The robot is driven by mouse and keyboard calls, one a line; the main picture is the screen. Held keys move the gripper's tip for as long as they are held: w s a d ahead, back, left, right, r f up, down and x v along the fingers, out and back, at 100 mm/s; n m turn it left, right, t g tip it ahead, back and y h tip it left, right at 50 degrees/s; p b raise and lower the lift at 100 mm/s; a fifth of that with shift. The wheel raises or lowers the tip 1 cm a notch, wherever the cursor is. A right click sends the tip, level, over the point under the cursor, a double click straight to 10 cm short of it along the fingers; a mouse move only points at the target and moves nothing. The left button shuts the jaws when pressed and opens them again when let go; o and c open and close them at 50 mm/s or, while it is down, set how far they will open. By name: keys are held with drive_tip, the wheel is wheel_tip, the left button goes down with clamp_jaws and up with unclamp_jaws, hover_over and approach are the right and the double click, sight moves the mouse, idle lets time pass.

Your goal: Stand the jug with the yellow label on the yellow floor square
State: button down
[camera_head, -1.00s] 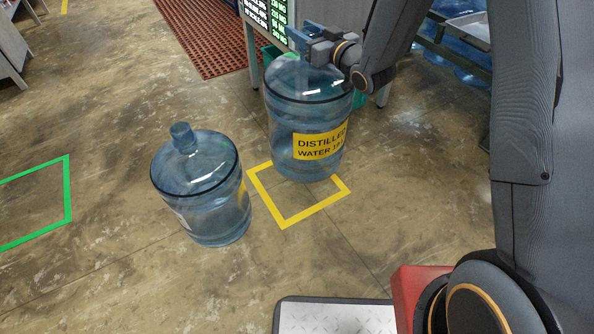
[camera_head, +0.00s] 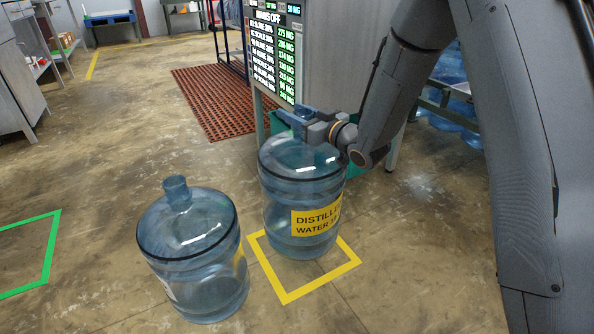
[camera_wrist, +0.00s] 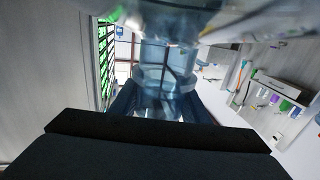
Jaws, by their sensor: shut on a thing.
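The jug with the yellow label (camera_head: 300,190) is clear blue and upright in the head view. Its base overlaps the far part of the yellow floor square (camera_head: 306,292) in the picture; I cannot tell whether it touches the floor. My gripper (camera_head: 303,118) is shut on this jug's neck at the top. In the wrist view the jug's neck (camera_wrist: 165,88) shows between the dark fingers, with the body blurred above it.
A second blue jug (camera_head: 192,245) stands upright just left of the yellow square. A green floor square (camera_head: 48,255) lies at far left. A cabinet with a lit display (camera_head: 275,55) and a red-brown mat (camera_head: 215,100) are behind. Open floor lies left.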

sight(330, 161)
wheel_tip(330, 161, down, 9)
drive_tip(key=b, duration=0.4)
drive_tip(key=shift+f, duration=0.25)
drive_tip(key=c, duration=1)
unclamp_jaws()
drive_tip(key=shift+s+d, duration=0.1)
drive_tip(key=p+v, duration=0.4)
drive_tip(key=v, duration=0.7)
drive_tip(key=shift+s+d, duration=0.25)
drive_tip(key=shift+s, duration=0.05)
